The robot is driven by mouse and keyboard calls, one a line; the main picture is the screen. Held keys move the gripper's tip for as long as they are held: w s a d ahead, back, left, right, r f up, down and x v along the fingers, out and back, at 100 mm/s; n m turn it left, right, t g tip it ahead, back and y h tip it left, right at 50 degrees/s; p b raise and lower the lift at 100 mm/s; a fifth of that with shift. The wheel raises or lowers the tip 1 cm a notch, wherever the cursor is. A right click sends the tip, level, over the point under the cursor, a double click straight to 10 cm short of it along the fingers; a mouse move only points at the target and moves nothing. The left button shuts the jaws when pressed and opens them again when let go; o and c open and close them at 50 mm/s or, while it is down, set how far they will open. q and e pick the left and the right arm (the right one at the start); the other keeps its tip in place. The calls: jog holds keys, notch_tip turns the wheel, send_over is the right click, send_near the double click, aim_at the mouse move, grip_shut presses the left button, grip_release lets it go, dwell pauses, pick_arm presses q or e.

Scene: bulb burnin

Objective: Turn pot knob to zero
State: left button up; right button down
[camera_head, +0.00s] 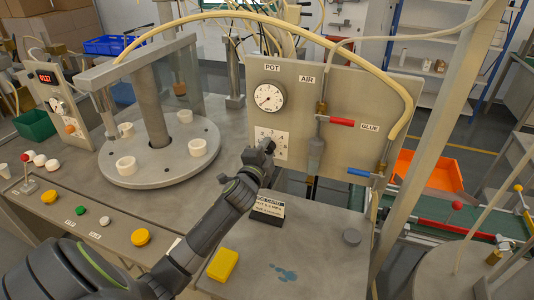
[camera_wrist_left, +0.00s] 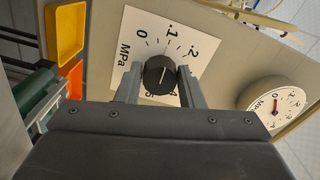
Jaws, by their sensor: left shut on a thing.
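The pot knob (camera_wrist_left: 159,75) is a round black knob with a thin white line across it. It sits on a white dial plate marked in MPa (camera_head: 283,153), below the POT label on the grey panel. The line slants in the wrist view; I cannot tell which end is the pointer. The 0 mark is at the plate's upper left there. My left gripper (camera_head: 264,147) is at the dial, shut on the knob, with one finger on each side (camera_wrist_left: 158,90). The pot gauge (camera_head: 269,96) is above the dial and shows in the wrist view (camera_wrist_left: 275,104). My right gripper is out of view.
An air line with a red lever (camera_head: 336,121) and a blue lever (camera_head: 359,173) are right of the dial. A round turntable (camera_head: 160,165) with white cups stands left.

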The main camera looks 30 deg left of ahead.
pick_arm(q)
jog(key=n, duration=0.2)
jog(key=n+b, duration=0.1)
jog(key=n, duration=0.1)
jog(key=shift+f+n, duration=0.2)
jog(key=shift+n, duration=0.1)
jog(key=shift+n+b, duration=0.75)
jog(key=shift+n, duration=1.15)
jog(key=o, duration=1)
jog(key=shift+r, duration=0.1)
jog(key=shift+s, duration=0.15)
jog(key=b+v, duration=0.3)
jog(key=v, duration=1.4)
jog(key=shift+s, duration=0.1)
